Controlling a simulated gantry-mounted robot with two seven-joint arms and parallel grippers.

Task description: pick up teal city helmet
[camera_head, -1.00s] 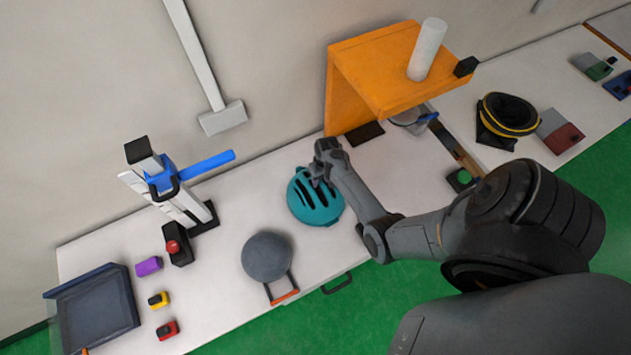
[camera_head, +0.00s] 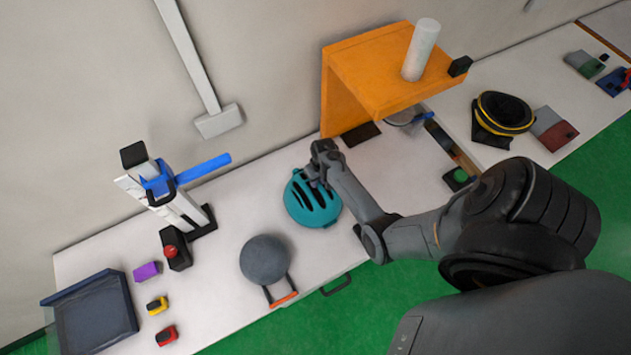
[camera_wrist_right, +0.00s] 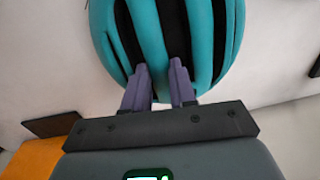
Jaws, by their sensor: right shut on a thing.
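The teal city helmet (camera_head: 313,205) sits on the white bench in the middle of the head view, with dark vent slots on its top. It also fills the upper part of the right wrist view (camera_wrist_right: 225,45). My right gripper (camera_head: 318,182) is at the helmet's upper edge. In the right wrist view its two purple-grey fingers (camera_wrist_right: 161,75) are shut on a teal rib between two vents. I cannot tell whether the helmet touches the bench. My left gripper is not in view.
An orange stand (camera_head: 385,75) with a white cylinder rises behind the helmet. A grey ball-shaped object (camera_head: 265,260) is to its front left. A drop tower with a blue arm (camera_head: 200,170) stands farther left.

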